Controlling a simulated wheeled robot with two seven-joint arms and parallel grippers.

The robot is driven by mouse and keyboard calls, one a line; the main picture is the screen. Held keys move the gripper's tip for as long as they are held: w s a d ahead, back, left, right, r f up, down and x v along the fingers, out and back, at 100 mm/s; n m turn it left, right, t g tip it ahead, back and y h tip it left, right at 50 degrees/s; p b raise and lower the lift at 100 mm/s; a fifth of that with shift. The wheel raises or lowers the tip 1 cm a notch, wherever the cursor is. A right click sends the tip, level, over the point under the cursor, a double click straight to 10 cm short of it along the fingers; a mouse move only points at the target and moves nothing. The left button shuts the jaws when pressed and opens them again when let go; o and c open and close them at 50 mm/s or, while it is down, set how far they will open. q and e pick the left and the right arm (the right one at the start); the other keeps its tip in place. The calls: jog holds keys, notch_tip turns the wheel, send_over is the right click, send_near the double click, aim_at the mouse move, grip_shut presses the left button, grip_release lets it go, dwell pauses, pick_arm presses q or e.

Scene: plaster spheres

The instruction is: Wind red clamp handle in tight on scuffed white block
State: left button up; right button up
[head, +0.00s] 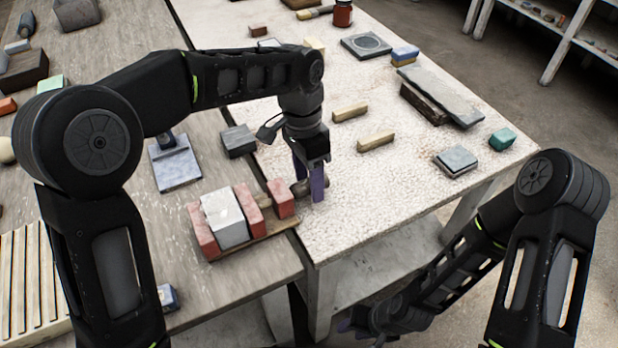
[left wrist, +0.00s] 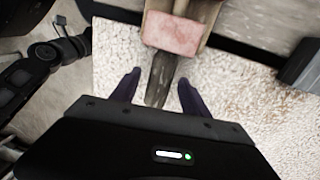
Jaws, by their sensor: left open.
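The red clamp (head: 203,235) lies on a wooden base at the table's right edge, with the scuffed white block (head: 222,222) between two of its red jaws. A third red block (head: 281,200) of the clamp sits to the right and also shows in the left wrist view (left wrist: 172,33). The dark clamp handle (left wrist: 160,75) sticks out from it. My left gripper (head: 309,184) is open, its purple fingers on either side of the handle, with gaps visible in the left wrist view. My right gripper (head: 362,330) hangs low, partly hidden; its opening is unclear.
A dark grey block (head: 238,141) and a bluish plate (head: 174,166) lie beyond the clamp. Wooden sticks (head: 375,140) and stacked slabs (head: 440,97) lie on the pale textured table (head: 360,205). The pale surface right of the handle is clear.

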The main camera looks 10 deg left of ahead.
pick_arm(q)
jog(key=shift+c, duration=0.4)
grip_shut()
jog(key=g+h+p, duration=0.1)
jog(key=p, duration=0.2)
jog(key=g+h+p, duration=0.1)
jog(key=g+p, duration=0.1)
jog(key=p, duration=0.2)
jog(key=g+h+p, duration=0.1)
jog(key=p, duration=0.2)
jog(key=shift+w+a+r, duration=0.25)
jog(key=shift+w, duration=0.05)
jog(key=shift+f+g+p, duration=0.15)
jog(key=shift+g+p, duration=0.15)
jog(key=shift+p, duration=0.2)
jog(key=shift+f, duration=0.25)
jog(key=shift+o, duration=0.4)
grip_release()
